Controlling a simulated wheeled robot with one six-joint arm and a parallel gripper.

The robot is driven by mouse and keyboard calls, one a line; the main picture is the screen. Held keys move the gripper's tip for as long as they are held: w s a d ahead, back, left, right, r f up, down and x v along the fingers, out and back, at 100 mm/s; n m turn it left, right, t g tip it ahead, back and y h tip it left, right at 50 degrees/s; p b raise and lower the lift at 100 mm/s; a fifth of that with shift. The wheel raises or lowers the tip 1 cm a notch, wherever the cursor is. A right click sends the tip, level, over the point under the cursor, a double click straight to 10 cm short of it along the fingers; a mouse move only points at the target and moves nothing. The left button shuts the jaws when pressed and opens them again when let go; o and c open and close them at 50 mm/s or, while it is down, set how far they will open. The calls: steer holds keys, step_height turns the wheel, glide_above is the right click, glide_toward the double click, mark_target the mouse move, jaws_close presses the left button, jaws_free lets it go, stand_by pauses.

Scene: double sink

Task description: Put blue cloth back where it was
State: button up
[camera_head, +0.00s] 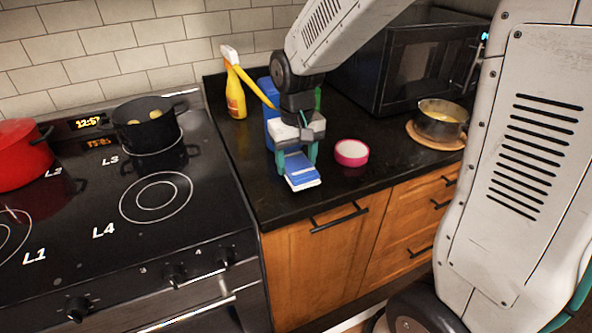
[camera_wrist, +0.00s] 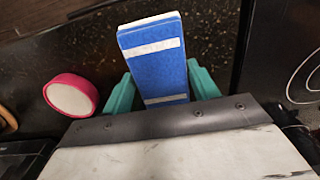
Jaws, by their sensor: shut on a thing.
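The blue cloth (camera_head: 301,174) is a folded blue slab with white stripes. It is between the green fingers of my gripper (camera_head: 297,162), near the front edge of the dark counter. In the wrist view the blue cloth (camera_wrist: 155,62) extends out past the fingers of my gripper (camera_wrist: 161,92), which are shut on it from both sides. Its near end is hidden by the gripper body. I cannot tell whether the cloth touches the counter.
A pink-rimmed white round item (camera_head: 351,153) stands just right of the gripper. A yellow spray bottle (camera_head: 235,92) and a blue item (camera_head: 270,112) are behind. A pot (camera_head: 440,120) and microwave (camera_head: 415,60) are at right. The stove (camera_head: 150,200) is left.

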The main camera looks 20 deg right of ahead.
mark_target(297, 162)
steer(key=shift+f, duration=1.6)
steer(key=shift+f, duration=0.15)
steer(key=o, duration=0.9)
steer(key=shift+o, duration=0.2)
step_height(297, 162, up, 12)
steer(key=shift+s+r, duration=0.1)
steer(key=shift+r, duration=0.1)
steer(key=s+d+r, duration=0.1)
steer(key=s, duration=1)
steer(key=s+d+r+t, duration=0.1)
steer(key=s+d, duration=0.1)
steer(key=s, duration=0.9)
steer(key=shift+s+r, duration=0.25)
